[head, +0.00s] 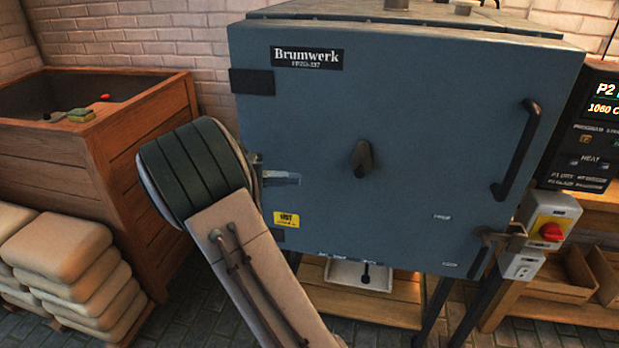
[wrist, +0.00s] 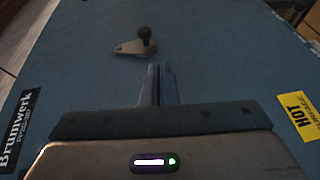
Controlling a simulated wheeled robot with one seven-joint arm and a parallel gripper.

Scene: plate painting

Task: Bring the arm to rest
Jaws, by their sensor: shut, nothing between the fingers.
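My arm (head: 250,265) reaches up from the bottom of the head view in front of the left part of the kiln. Its rounded dark joint (head: 190,170) stands left of the kiln door's lower left side. In the head view my gripper is mostly hidden behind the arm. In the wrist view my gripper (wrist: 158,72) is shut with nothing between its fingers. The fingers point toward the blue-grey kiln door (wrist: 220,65), below the door's latch knob (wrist: 140,44) in that picture. I cannot tell the exact gap to the door.
The kiln (head: 430,130) has a long handle (head: 518,150) at right and a centre knob (head: 362,158). A wooden bin (head: 130,150) and stacked sacks (head: 60,255) stand at left. A control panel (head: 592,130) and red switch (head: 551,232) are at right.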

